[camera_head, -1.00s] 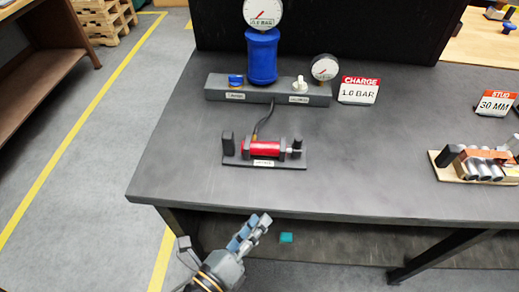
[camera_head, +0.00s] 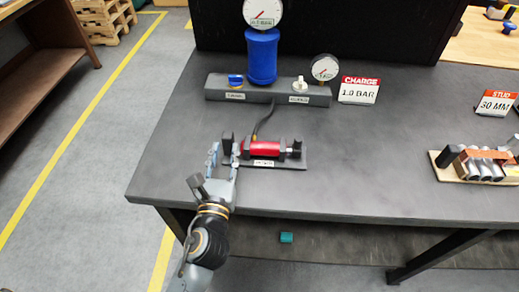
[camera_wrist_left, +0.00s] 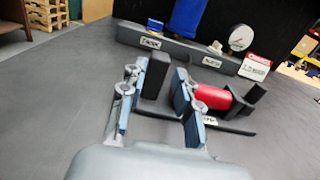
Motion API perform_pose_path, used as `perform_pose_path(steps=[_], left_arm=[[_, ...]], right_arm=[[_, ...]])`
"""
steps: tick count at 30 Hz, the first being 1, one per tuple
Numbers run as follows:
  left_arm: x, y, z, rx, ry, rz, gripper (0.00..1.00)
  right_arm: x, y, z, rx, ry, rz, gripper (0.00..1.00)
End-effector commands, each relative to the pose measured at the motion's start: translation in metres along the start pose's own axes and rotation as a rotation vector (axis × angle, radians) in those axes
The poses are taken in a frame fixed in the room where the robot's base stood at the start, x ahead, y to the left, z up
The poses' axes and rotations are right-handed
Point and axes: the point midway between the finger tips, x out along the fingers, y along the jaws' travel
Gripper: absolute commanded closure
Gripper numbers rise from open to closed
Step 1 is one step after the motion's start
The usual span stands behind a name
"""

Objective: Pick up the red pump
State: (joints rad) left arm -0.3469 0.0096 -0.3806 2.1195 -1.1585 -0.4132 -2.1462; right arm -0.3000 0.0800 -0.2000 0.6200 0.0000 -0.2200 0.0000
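The red pump (camera_head: 262,148), a small red cylinder with dark end supports and a metal rod at its right end, lies on a dark stand (camera_head: 290,163) near the table's front edge. It also shows in the left wrist view (camera_wrist_left: 212,97), partly hidden behind a finger. My left gripper (camera_head: 224,163) is at the stand's left end, left of the red cylinder, with fingers apart. In the left wrist view a black upright post (camera_wrist_left: 157,75) shows between the fingertips; I cannot tell whether they touch it. My right gripper is not in view.
Behind the stand is a grey manifold (camera_head: 268,93) with a blue cylinder (camera_head: 261,57) and gauges. A black hose (camera_head: 264,118) runs from it to the pump. A red-and-white sign (camera_head: 359,91) stands right. The table between the stand and the clamp block (camera_head: 478,165) is clear.

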Motion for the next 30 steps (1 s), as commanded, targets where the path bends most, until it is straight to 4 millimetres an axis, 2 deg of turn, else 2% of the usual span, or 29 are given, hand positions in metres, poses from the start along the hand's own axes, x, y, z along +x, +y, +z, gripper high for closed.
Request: perform_pose_path(steps=[5, 10, 15, 23, 28, 30], left_arm=[[0.012, 0.0, -0.002, -0.001, 0.0, 0.0, 0.68], [0.037, 0.001, -0.011, -0.002, 0.001, 0.0, 0.68], [0.055, 0.001, -0.011, -0.001, -0.001, -0.001, 0.68], [0.057, 0.001, -0.011, -0.002, 0.001, -0.001, 0.68], [0.057, 0.001, -0.011, -0.002, 0.001, -0.001, 1.0], [0.057, 0.001, -0.011, -0.002, 0.001, -0.002, 1.0]], right_arm=[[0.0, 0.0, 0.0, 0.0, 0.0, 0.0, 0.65], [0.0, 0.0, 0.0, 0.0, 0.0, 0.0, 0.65], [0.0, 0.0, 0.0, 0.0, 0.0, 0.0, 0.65], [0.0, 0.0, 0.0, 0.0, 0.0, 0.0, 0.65], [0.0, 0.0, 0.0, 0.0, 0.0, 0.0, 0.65], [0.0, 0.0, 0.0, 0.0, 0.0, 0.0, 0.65]])
